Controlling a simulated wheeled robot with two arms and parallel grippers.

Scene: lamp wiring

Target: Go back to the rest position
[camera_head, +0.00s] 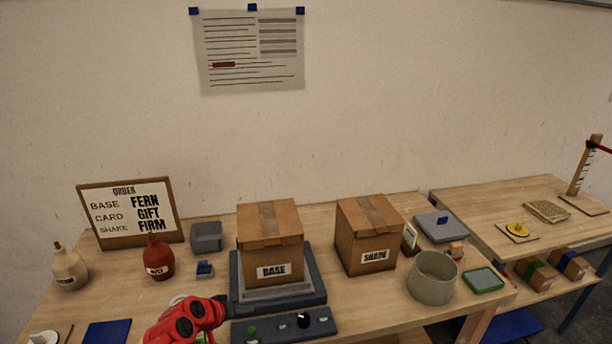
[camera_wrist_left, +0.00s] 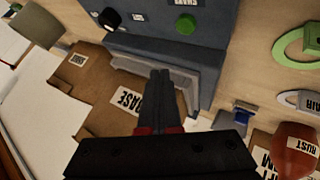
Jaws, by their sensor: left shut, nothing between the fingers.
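My left gripper (camera_wrist_left: 160,78) is shut and empty; its two black fingers lie together in the left wrist view. In the head view its red arm (camera_head: 186,322) comes in at the bottom, left of the dark control panel (camera_head: 285,325). In the wrist view the fingertips overlap the box labelled BASE (camera_wrist_left: 112,88) and the grey stand around it; I cannot tell whether they touch. In the head view the BASE box (camera_head: 270,240) sits on the grey-blue stand (camera_head: 317,283). My right gripper is not in view.
The SHADE box (camera_head: 368,235) stands right of the BASE box, with a round grey pot (camera_head: 432,278) and a green tray (camera_head: 483,281) beyond. A red bottle (camera_head: 159,258), a cream bottle (camera_head: 69,267) and the order board (camera_head: 130,212) stand left. A second table (camera_head: 490,213) is at right.

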